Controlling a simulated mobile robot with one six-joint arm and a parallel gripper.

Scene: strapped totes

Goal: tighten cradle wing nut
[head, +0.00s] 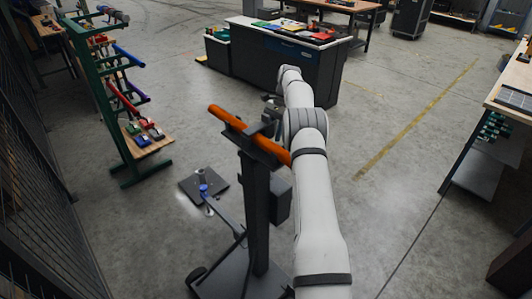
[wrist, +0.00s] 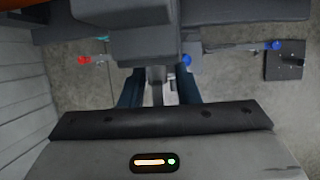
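A dark stand (head: 257,215) carries a cradle at its top with an orange bar (head: 228,121) lying slanted across it. My white arm reaches past its right side, and my gripper (head: 270,112) is at the far side of the cradle, partly hidden. In the wrist view my gripper (wrist: 158,92) shows two dark blue fingers set apart. A narrow grey piece (wrist: 157,74) stands between them under the dark cradle body (wrist: 150,42); I cannot tell whether it is the wing nut or whether the fingers touch it. The orange bar shows only at the top left corner.
A dark plate (head: 190,186) with a blue knob (head: 203,188) lies on the floor by the stand's leg. A green rack (head: 103,110) with coloured tubes stands left. A dark workbench (head: 290,62) stands behind, another bench (head: 505,95) right. Floor between is clear.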

